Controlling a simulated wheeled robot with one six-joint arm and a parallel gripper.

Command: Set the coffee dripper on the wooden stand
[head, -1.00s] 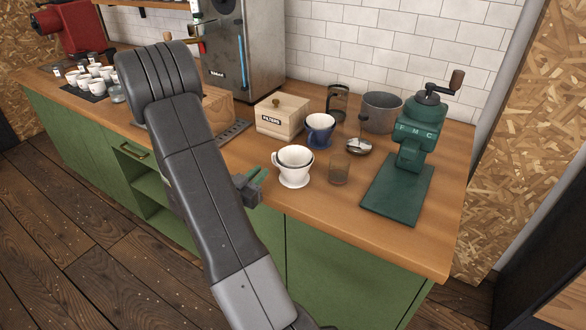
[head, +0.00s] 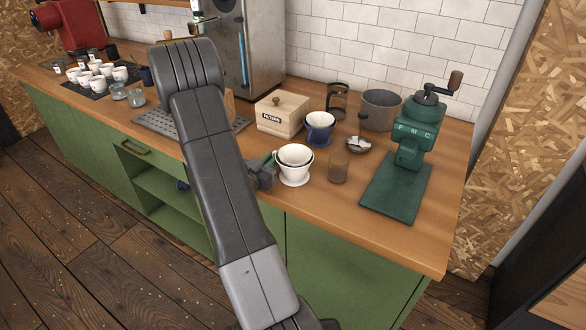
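A white coffee dripper (head: 295,177) with a wide base stands on the wooden counter in the head view. A second, blue dripper (head: 319,135) with a white inside stands just behind it. My gripper (head: 271,160) is at the left side of the white dripper, with a green fingertip close against it. The arm and the dripper hide much of the fingers, so I cannot tell whether they are open, or touch it. A wooden piece (head: 230,104), possibly the stand, shows only in part behind my arm.
A filter box (head: 282,117), a glass (head: 339,167), a metal scoop dish (head: 358,145), a grey pot (head: 381,110) and a green grinder (head: 416,145) stand around the drippers. Cups (head: 97,74) and a drip tray (head: 158,121) are at left.

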